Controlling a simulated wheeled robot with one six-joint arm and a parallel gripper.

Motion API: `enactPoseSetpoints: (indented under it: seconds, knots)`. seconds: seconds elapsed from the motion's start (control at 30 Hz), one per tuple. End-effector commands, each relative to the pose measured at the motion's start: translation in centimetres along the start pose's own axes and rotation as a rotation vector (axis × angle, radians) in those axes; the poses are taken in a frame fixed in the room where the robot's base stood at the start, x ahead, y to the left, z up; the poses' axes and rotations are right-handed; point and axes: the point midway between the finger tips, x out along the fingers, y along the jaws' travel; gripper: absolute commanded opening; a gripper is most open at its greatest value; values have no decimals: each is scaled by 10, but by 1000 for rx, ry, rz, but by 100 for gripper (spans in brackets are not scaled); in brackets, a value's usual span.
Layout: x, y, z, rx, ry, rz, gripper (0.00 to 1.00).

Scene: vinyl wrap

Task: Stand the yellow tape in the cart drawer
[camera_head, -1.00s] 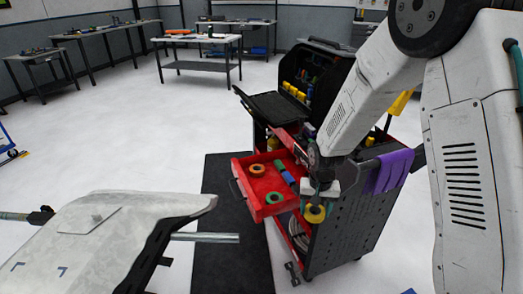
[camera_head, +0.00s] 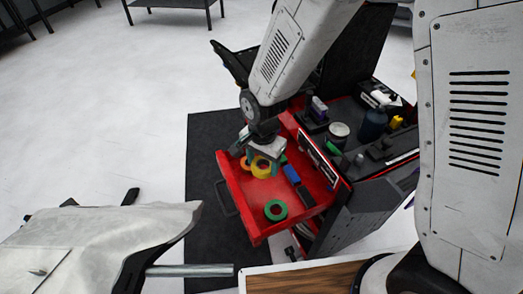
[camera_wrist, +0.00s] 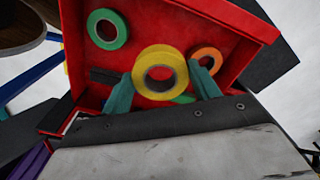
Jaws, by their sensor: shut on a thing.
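The yellow tape (camera_head: 258,172) is a thick ring held between the two fingers of my gripper (camera_head: 262,153). In the wrist view the yellow tape (camera_wrist: 160,52) sits between the teal fingertips (camera_wrist: 162,82), its hole facing the camera. Whether the tape touches the drawer floor I cannot tell. An orange tape (camera_head: 245,163) lies close beside it, and a green tape (camera_head: 276,217) lies nearer the drawer's front corner.
A blue item (camera_head: 291,174) and a dark item (camera_head: 305,196) lie along the drawer's right side. The cart top holds bottles, including a dark blue one (camera_head: 373,124). A wooden surface (camera_head: 305,279) shows at the bottom.

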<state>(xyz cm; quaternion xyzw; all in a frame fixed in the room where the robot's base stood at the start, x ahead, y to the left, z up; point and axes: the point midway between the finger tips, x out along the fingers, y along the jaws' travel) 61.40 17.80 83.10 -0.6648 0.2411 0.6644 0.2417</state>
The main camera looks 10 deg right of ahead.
Motion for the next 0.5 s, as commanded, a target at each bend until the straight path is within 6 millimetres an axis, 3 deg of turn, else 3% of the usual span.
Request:
enactPoseSetpoints:
  seconds: [0.5]
  knots:
    - [46, 0, 0, -1, -1, 3, 38]
